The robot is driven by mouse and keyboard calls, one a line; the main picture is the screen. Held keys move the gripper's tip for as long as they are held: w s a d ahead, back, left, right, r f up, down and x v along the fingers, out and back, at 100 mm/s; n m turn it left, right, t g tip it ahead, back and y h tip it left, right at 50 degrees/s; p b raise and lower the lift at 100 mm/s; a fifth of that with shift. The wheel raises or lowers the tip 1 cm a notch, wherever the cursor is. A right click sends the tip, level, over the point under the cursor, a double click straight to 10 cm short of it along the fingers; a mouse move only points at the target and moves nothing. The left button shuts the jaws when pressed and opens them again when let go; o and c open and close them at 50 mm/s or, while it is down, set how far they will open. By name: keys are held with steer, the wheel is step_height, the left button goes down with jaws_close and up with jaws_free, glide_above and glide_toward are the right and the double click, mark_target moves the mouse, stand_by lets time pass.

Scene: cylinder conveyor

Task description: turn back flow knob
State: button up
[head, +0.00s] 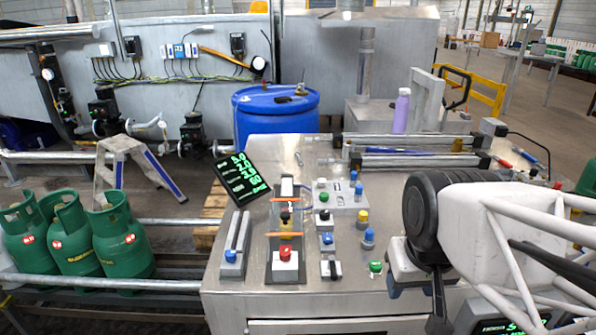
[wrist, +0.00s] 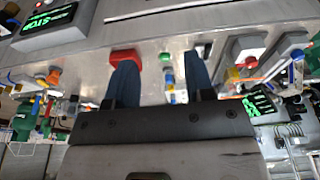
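Several small knobs and buttons stand on the metal bench (head: 230,300). They include a black knob on a pale base (head: 331,269), a blue knob (head: 327,238), a yellow knob (head: 361,215), a blue-topped knob (head: 368,236) and a green button (head: 375,267). No readable label shows which one is the flow knob. My gripper is at the right in the head view, its fingers mostly hidden by the wrist. In the wrist view my gripper (wrist: 160,75) has two dark fingers spread apart with nothing held between them. A red button (wrist: 127,56) is by the left finger.
A green-text display (head: 240,178), an orange-banded device (head: 286,235) and a lever unit (head: 235,245) stand at left on the bench. Cylinder rails (head: 410,150) and a purple bottle (head: 402,110) are behind. Green gas cylinders (head: 120,240) stand left of the bench.

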steer(key=shift+o, duration=0.4)
steer(key=w+a+r+n, duration=0.1)
steer(key=w+r+n, duration=0.1)
steer(key=w, duration=1)
steer(key=shift+w+r+n+g, duration=0.15)
steer(key=shift+r+n+g, duration=0.15)
steer(key=shift+r, duration=0.55)
steer(key=n+g, duration=0.2)
steer(key=n, duration=0.6)
glide_above(322, 180)
steer(key=f, duration=0.5)
steer(key=s+f, duration=0.1)
steer(key=f, duration=0.2)
steer(key=shift+f, duration=0.3)
steer(key=shift+w+f+n, duration=0.25)
steer(key=shift+w+n, duration=0.05)
steer(key=shift+w, duration=0.2)
steer(key=shift+f, duration=3.9)
